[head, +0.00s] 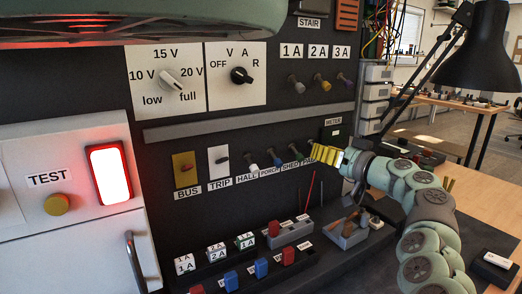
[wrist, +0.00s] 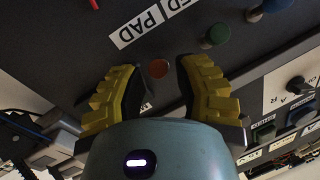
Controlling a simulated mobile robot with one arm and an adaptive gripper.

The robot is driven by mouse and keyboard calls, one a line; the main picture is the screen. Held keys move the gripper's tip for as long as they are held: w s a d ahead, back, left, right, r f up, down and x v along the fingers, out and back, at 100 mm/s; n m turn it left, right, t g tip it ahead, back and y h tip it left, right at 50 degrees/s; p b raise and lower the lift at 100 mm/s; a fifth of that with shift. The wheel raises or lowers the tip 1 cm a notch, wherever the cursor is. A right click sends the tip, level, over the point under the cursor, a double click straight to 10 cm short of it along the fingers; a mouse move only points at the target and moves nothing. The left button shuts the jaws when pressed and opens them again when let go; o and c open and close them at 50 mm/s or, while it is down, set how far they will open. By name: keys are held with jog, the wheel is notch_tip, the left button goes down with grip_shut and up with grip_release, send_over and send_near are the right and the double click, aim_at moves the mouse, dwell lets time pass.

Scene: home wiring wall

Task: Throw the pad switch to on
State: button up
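The pad switch (wrist: 159,69) shows in the wrist view as a round orange-red knob end beside the PAD label (wrist: 139,27). It lies between the tips of my gripper's two yellow fingers, with a gap on each side. My gripper (head: 322,154) is open and faces the panel at the right end of the lever row. In the head view the fingers hide the pad switch and part of its label. The knob is seen nearly end-on, so I cannot tell its position.
The green shed switch (head: 294,151) is close to the left of my gripper, then the blue porch (head: 272,154) and white hall (head: 251,162) switches. A grey rail (head: 250,121) runs above the row. A grey holder (head: 346,232) stands below.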

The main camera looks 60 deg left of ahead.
jog(key=shift+s+a, duration=0.15)
jog(key=shift+a, duration=0.55)
jog(key=shift+o, duration=0.4)
grip_shut()
